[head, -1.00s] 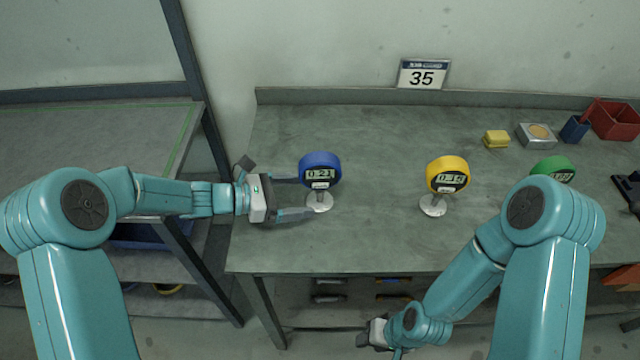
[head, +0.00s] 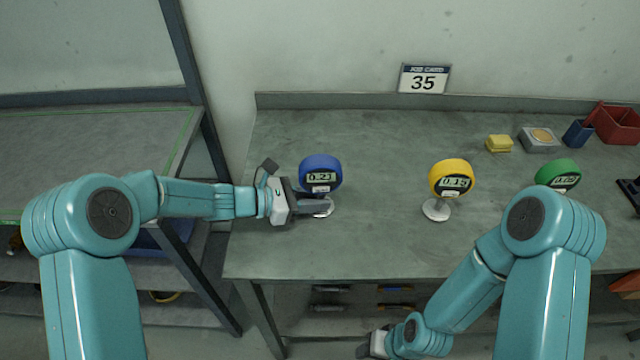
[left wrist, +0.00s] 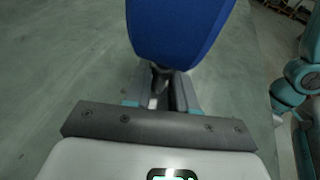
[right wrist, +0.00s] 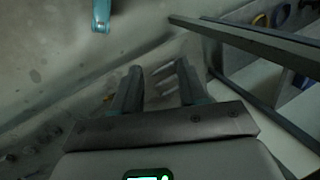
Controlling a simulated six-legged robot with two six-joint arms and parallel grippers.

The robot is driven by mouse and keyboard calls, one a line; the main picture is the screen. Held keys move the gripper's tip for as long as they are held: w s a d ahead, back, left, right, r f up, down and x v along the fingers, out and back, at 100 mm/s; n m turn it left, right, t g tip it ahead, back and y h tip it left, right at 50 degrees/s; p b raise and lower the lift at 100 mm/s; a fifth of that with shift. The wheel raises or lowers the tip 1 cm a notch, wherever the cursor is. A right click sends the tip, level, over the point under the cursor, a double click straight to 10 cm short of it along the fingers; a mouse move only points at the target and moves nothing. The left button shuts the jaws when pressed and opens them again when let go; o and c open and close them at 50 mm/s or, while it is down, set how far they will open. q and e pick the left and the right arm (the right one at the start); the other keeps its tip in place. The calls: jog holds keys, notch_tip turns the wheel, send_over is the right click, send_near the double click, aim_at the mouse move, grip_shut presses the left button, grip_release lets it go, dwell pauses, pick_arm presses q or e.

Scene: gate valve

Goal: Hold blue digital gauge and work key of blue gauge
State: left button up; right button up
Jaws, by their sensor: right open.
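The blue digital gauge (head: 321,170) stands upright on its round foot on the workbench, its display reading about 0.21 and a pale key (head: 320,189) below the display. It also fills the top of the left wrist view (left wrist: 180,30). My left gripper (head: 316,204) has come in from the left, low at the gauge; its fingers are closed around the thin stem under the gauge's head, partly hiding the foot. My right gripper (right wrist: 158,85) is open and empty, low in front of the bench, at the bottom of the head view (head: 372,347).
A yellow gauge (head: 451,178) and a green gauge (head: 558,174) stand to the right on the bench (head: 380,245). A yellow block (head: 498,143), a metal box (head: 538,139), a blue cup (head: 577,132) and a red bin (head: 617,123) are at the back right. The bench between the blue and yellow gauges is clear.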

grip_shut()
dwell(1.6)
